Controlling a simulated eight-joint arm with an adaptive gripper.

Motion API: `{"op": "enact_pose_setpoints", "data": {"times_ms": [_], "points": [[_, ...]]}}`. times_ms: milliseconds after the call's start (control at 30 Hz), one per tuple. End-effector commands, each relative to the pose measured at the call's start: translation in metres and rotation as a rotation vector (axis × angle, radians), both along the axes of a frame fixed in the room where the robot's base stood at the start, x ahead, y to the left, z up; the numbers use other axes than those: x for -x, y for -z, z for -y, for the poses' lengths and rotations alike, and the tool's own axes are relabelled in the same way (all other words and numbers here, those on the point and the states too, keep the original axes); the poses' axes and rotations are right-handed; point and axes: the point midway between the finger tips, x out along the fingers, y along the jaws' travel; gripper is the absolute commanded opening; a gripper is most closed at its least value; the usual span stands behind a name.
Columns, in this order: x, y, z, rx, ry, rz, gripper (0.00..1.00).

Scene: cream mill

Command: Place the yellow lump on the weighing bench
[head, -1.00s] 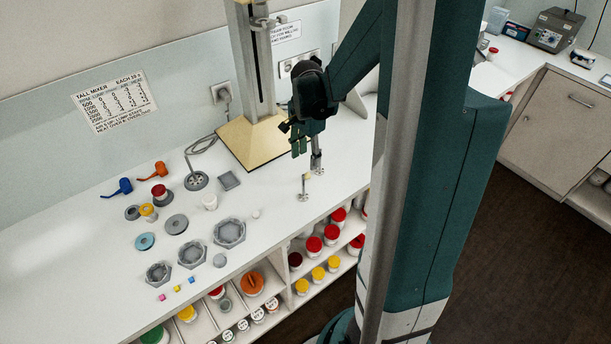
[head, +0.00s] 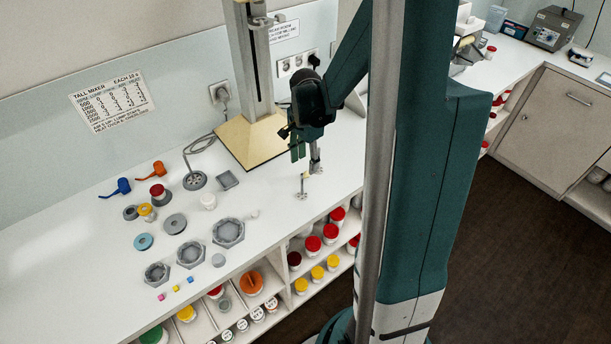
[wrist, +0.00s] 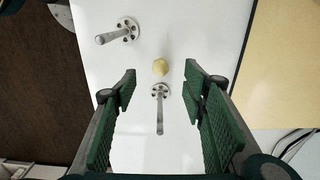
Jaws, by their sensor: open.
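A small rounded pale yellow lump (wrist: 160,67) lies on the white bench top (wrist: 150,20) in the wrist view, just beyond a metal stirrer with a round holed foot. My gripper (wrist: 168,80) is open and empty above the bench. Its green padded fingers stand wide apart, with the lump roughly between their tips in the picture. In the head view my gripper (head: 298,153) hangs near the two metal stirrers; the lump is too small to make out surely there. Another white bench (head: 575,78) with instruments stands at the right; no label shows whether it is the weighing bench.
Two metal stirrers (head: 301,193) (wrist: 126,28) are close to the gripper. The mixer stand's tan base (head: 250,142) is behind. Hexagonal grey dishes (head: 228,232), small coloured cubes (head: 176,288) and lids lie to the left. A grey instrument (head: 553,28) sits on the right bench.

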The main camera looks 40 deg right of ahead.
Motion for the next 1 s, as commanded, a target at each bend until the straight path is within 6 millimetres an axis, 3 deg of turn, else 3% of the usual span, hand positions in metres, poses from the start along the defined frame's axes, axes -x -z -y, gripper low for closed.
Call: {"op": "enact_pose_setpoints", "data": {"times_ms": [367, 1000], "points": [[0.0, 0.003, 0.0, 0.0, 0.0, 0.0, 0.43], [-0.001, 0.05, 0.001, 0.0, 0.0, 0.0, 0.43]]}}
